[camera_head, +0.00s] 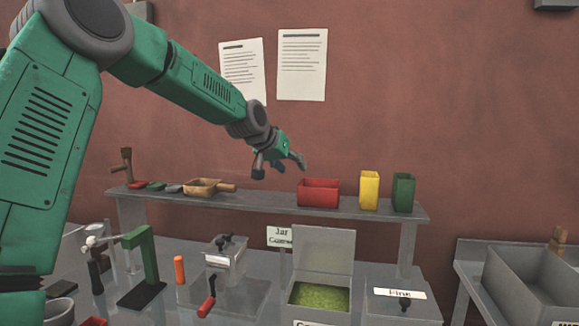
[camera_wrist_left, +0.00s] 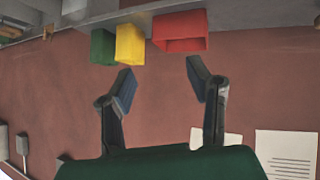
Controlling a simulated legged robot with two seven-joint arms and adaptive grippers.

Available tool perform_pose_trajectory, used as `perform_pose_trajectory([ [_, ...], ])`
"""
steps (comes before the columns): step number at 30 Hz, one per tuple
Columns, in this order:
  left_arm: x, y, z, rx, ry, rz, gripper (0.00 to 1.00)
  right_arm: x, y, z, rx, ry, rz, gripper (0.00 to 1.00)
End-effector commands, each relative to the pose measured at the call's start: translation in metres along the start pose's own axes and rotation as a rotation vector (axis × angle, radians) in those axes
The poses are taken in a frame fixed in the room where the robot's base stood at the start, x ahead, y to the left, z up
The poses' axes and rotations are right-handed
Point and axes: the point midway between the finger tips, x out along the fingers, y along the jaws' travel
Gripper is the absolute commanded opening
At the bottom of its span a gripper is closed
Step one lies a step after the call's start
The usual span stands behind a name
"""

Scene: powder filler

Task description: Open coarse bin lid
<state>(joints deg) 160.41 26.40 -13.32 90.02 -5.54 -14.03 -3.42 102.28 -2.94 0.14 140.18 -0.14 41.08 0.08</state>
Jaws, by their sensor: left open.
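The coarse bin (camera_head: 319,297) stands at the lower middle of the head view, with green granules inside. Its grey lid (camera_head: 324,251) stands upright at the back, leaving the bin open. The label on its front is cut off by the picture edge. My left gripper (camera_head: 280,167) is open and empty, high above the bench and apart from the lid, near the shelf. In the left wrist view its two fingers (camera_wrist_left: 160,78) are spread, with only wall between them. My right gripper is not in view.
A shelf (camera_head: 270,204) holds a red box (camera_head: 318,192), a yellow container (camera_head: 369,190), a green container (camera_head: 404,192) and a wooden scoop (camera_head: 203,187). The bin labelled Fine (camera_head: 399,293) is closed. A green stand (camera_head: 144,265) is at left.

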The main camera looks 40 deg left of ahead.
Motion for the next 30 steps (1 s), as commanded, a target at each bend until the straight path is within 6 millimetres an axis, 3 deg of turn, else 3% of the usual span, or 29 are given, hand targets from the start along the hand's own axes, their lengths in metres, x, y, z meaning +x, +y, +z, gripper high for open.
perform_pose_trajectory([
  [11, -0.009, -0.001, 0.001, -0.001, -0.001, 0.0, 0.45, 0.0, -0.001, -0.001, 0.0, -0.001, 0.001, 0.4],
  [13, -0.008, -0.001, 0.001, 0.0, 0.0, 0.0, 0.28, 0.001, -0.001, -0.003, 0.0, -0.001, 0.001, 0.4],
  [15, -0.003, 0.001, 0.004, 0.002, 0.01, 0.001, 0.03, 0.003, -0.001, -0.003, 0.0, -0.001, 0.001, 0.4],
  [17, 0.007, 0.006, 0.009, 0.005, 0.032, 0.003, 0.0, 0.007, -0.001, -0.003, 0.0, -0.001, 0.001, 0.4],
  [20, 0.035, 0.02, 0.026, 0.013, 0.107, 0.005, 0.0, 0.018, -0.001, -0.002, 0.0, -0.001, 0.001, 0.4],
  [24, 0.082, 0.043, 0.065, 0.022, 0.264, -0.008, 0.0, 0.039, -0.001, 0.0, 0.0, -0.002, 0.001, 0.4],
  [30, 0.119, 0.057, 0.131, 0.037, 0.498, -0.077, 0.0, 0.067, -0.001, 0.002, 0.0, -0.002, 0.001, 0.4],
])
